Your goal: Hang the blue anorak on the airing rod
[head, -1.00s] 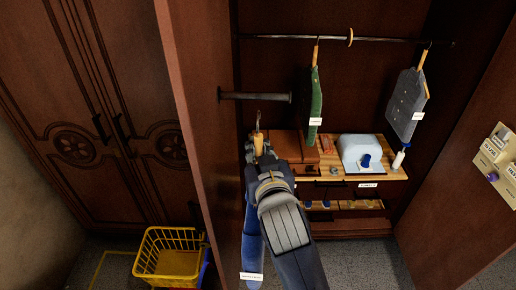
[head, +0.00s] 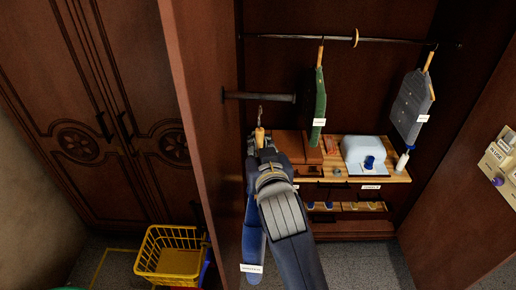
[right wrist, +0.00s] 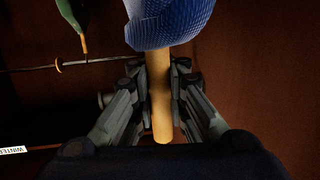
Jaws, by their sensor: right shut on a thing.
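The blue anorak (head: 252,230) hangs below my right gripper (head: 262,148), with a white label at its lower end. My right gripper is shut on the wooden part of its hanger (head: 260,136); the right wrist view shows the wooden bar (right wrist: 160,105) between the fingers and blue cloth (right wrist: 168,22) beside it. The metal hanger hook (head: 260,114) sticks up above the gripper. The short dark airing rod (head: 260,97) juts from the left wardrobe panel. The hook appears just under it, apart in the picture; depth is unclear. My left gripper is out of view.
A long rail (head: 390,40) with a ring carries a green garment (head: 319,105) and a grey garment (head: 411,108). A shelf (head: 398,176) below holds a light-blue box-like object (head: 366,154) and a bottle. A yellow basket (head: 170,252) stands left on the floor.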

